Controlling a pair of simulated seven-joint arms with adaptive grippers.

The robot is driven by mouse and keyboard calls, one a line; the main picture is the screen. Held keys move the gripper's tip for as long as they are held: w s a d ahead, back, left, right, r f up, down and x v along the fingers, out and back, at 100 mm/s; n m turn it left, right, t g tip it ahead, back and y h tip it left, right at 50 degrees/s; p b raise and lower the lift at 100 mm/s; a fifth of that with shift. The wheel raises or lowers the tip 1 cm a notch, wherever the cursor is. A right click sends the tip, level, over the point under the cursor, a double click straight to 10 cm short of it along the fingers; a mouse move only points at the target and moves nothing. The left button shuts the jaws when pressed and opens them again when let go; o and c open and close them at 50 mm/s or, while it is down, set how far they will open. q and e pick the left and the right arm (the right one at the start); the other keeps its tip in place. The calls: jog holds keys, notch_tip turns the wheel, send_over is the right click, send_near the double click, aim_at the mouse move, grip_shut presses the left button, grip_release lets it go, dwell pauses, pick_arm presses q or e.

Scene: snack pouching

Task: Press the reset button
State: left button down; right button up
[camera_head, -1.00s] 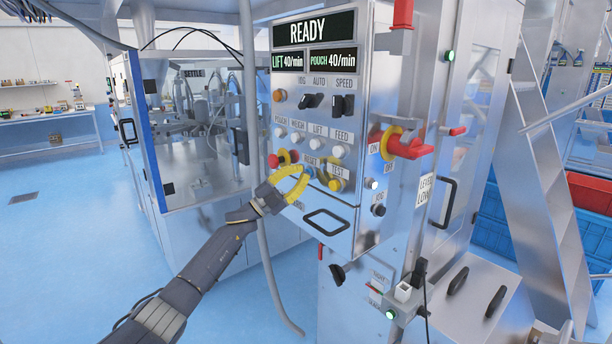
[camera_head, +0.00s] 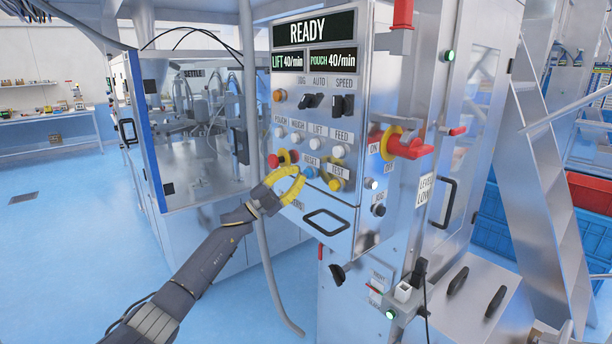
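The blue reset button (camera_head: 309,172) is on the lower part of the upright metal control panel (camera_head: 357,215), below the RESET label (camera_head: 311,161). My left gripper (camera_head: 302,175), with yellow fingers, is just left of the button in the picture. Its fingertips are drawn together and hold nothing. The button's face shows beside the tips, and a small gap seems to lie between them. My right gripper is not in view.
A red knob (camera_head: 274,160) is up and left of the button, and a yellow TEST button (camera_head: 336,185) is to its right. A red handle (camera_head: 408,147) sticks out at the panel's right edge. A vertical pipe (camera_head: 252,110) stands left of the panel.

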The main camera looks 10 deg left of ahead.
pick_arm(q)
jog(key=shift+s+a, duration=0.15)
jog(key=shift+s+a, duration=0.75)
jog(key=shift+s, duration=0.2)
jog(key=shift+s+a, duration=0.7)
jog(key=shift+s, duration=0.25)
jog(key=shift+w, duration=0.15)
